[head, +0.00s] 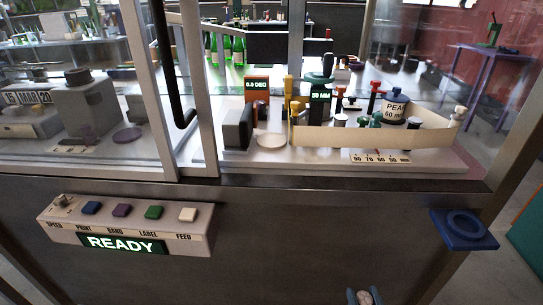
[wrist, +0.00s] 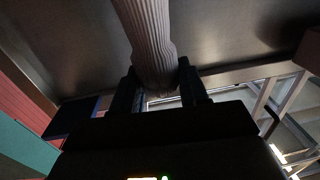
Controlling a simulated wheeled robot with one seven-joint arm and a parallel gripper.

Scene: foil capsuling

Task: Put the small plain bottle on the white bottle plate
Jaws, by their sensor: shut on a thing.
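My gripper (wrist: 160,88) is shut on a pale, ribbed, bottle-like thing (wrist: 150,38) in the wrist view. A round white plate (head: 271,141), which looks like the bottle plate, lies behind the ledge, between a dark block and a yellow post. It looks empty. I see no plain small bottle clearly.
Window frames (head: 196,80) stand left of the plate. A cream strip (head: 375,138) and several coloured posts are on its right. A button panel (head: 130,225) reads READY. A blue ring holder (head: 464,228) juts out at the right. Green bottles (head: 228,50) stand farther back.

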